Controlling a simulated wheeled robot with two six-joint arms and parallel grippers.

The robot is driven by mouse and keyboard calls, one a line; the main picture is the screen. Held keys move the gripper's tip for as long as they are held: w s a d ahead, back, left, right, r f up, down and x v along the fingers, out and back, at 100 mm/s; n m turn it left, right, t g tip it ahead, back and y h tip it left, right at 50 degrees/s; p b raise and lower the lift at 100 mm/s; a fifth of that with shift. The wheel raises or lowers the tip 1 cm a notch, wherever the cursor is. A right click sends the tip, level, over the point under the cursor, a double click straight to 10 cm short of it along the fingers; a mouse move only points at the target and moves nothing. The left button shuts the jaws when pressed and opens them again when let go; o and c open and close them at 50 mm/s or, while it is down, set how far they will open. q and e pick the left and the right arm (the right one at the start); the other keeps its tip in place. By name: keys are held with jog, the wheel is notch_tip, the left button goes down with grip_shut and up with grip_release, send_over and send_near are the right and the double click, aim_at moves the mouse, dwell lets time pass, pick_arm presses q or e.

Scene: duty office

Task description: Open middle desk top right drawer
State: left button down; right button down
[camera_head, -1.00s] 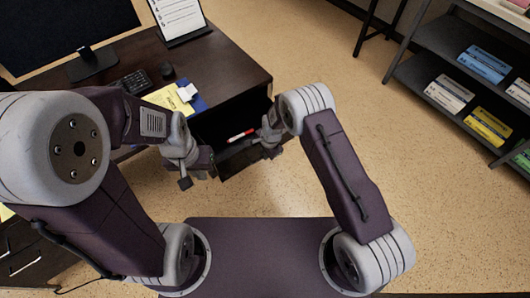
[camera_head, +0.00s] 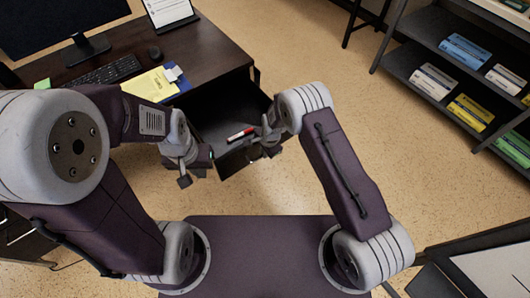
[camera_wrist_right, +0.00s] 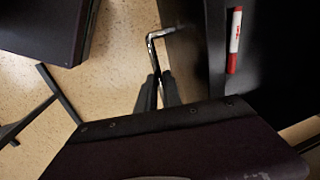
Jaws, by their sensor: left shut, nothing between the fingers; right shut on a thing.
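The dark desk (camera_head: 205,50) stands at upper left in the head view. Its right top drawer (camera_head: 214,122) is pulled well out, with its dark inside showing. A red and white marker (camera_head: 241,134) lies in it; the marker also shows in the right wrist view (camera_wrist_right: 234,40). My right gripper (camera_head: 254,150) is at the drawer front. In the right wrist view its fingers (camera_wrist_right: 157,92) are shut around the metal handle (camera_wrist_right: 161,34). My left gripper (camera_head: 186,178) is shut and empty, left of the drawer front.
A monitor, keyboard (camera_head: 107,70), mouse (camera_head: 154,53) and yellow pad (camera_head: 150,84) are on the desk. A grey shelf (camera_head: 420,55) with paper packs stands at right. A dark-framed board (camera_head: 492,262) is at lower right. Floor between desk and shelf is clear.

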jog(key=c, duration=1.5)
grip_release()
jog(key=shift+r, duration=0.1)
notch_tip(320, 180, up, 9)
jog(key=s+d+p, duration=0.1)
jog(key=shift+s, duration=0.2)
jog(key=shift+d, duration=0.1)
